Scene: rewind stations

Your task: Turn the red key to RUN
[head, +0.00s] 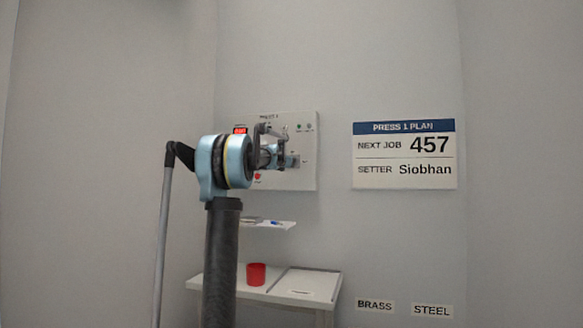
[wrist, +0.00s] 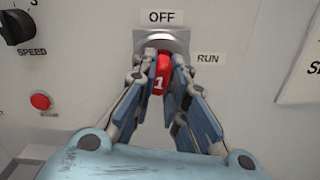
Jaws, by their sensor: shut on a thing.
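The red key (wrist: 162,75), marked with a 1, sits in a round grey switch (wrist: 178,42) on a pale panel. The label OFF (wrist: 161,17) is above the switch and RUN (wrist: 208,58) is to its right. The key stands about upright in the wrist view, in line with OFF more than with RUN. My gripper (wrist: 161,66) is shut on the key, one finger on each side; the fingers hide part of the switch. In the head view, my gripper (head: 284,158) is at the right part of the wall panel (head: 305,125), and the key is hidden there.
A black SPEED knob (wrist: 17,27) and a red button (wrist: 40,101) are left of the switch. In the head view, a small shelf (head: 285,225) is below the panel, and a red cup (head: 256,274) stands on a table (head: 210,284). A PRESS 1 PLAN sign (head: 404,155) hangs at right.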

